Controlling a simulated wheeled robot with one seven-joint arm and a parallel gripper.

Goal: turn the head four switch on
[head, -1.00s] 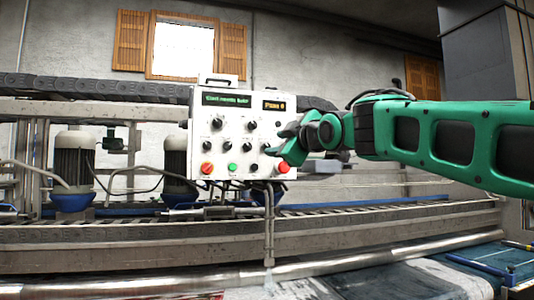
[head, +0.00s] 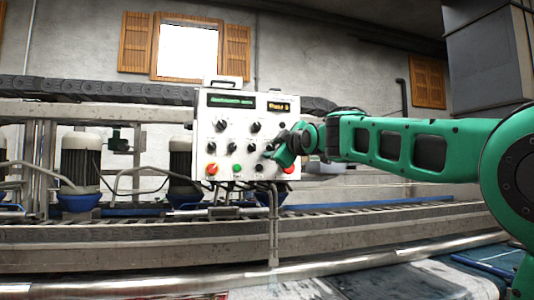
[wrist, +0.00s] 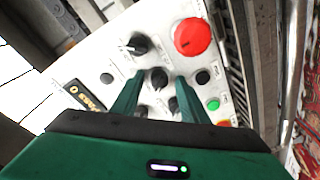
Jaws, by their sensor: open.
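The white control panel (head: 210,128) stands in the middle of the head view, with several black rotary switches, red and green buttons and two small displays. I cannot read which switch is head four. My gripper (head: 274,152) is at the panel's right side and hides part of it. In the wrist view my gripper (wrist: 160,76) is open, with one green finger on each side of a black switch (wrist: 157,77). I cannot tell whether the fingers touch it. Another black switch (wrist: 138,44) is above left of it.
A large red button (wrist: 192,37) is close to the fingers in the wrist view, with a green button (wrist: 213,104) to the right. A conveyor frame (head: 140,236) runs below the panel. Motors (head: 80,163) stand to the left.

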